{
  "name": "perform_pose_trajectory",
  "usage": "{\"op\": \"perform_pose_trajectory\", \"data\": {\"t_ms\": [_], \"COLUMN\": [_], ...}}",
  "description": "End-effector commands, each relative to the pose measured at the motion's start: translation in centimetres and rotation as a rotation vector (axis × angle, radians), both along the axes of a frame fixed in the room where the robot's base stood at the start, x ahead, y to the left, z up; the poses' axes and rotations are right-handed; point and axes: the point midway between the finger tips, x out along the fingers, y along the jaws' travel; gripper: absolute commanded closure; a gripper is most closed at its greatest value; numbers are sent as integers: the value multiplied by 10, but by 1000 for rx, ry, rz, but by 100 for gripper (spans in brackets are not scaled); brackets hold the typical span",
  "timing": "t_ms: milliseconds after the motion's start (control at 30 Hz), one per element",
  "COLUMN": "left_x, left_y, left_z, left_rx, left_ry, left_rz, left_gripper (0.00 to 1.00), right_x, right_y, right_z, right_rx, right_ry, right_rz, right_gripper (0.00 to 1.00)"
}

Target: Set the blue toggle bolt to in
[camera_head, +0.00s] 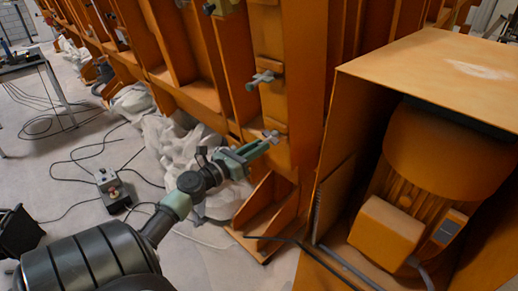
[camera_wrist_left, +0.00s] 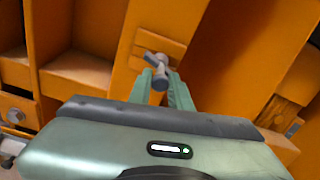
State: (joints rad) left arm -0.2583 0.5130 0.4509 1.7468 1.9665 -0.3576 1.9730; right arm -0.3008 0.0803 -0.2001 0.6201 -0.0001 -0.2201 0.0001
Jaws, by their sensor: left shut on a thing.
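My left gripper (camera_head: 262,145) reaches in from the left to the front of the orange frame. In the left wrist view its two green fingers (camera_wrist_left: 160,84) are closed around a blue-grey toggle bolt (camera_wrist_left: 157,64). The bolt has a crossbar and a round stem, and sits on a small orange plate. In the head view the same bolt (camera_head: 271,136) shows at the fingertips, partly covered by them. A similar grey-blue toggle bolt (camera_head: 263,77) sits higher on the same orange post, apart from the gripper. My right gripper is out of view.
An open orange housing with a motor (camera_head: 430,165) stands close on the right. An orange bracket (camera_head: 268,215) juts out low below the gripper. White cloth (camera_head: 165,140) lies along the frame's foot. Cables and a control box (camera_head: 108,183) lie on the floor at left.

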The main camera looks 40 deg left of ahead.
Motion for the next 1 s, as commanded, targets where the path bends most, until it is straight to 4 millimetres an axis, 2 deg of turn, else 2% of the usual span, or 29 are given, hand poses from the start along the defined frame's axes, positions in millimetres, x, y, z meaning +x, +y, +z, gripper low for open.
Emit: {"op": "perform_pose_trajectory", "data": {"t_ms": [267,300,333,700,767,1000], "left_x": [0,0,0,-4,-11,-52], "left_y": [1,1,1,1,2,4], "left_z": [1,1,1,-1,-2,-5], "left_rx": [2,2,2,1,0,0], "left_ry": [-1,-1,-1,0,0,2], "left_rz": [3,3,3,3,4,4], "left_gripper": [100,72,67,67,67,67], "right_x": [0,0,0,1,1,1], "right_y": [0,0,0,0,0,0], "right_z": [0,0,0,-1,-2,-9], "right_rx": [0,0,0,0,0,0], "right_ry": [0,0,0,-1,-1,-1], "right_rz": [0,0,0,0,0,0], "right_gripper": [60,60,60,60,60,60]}}
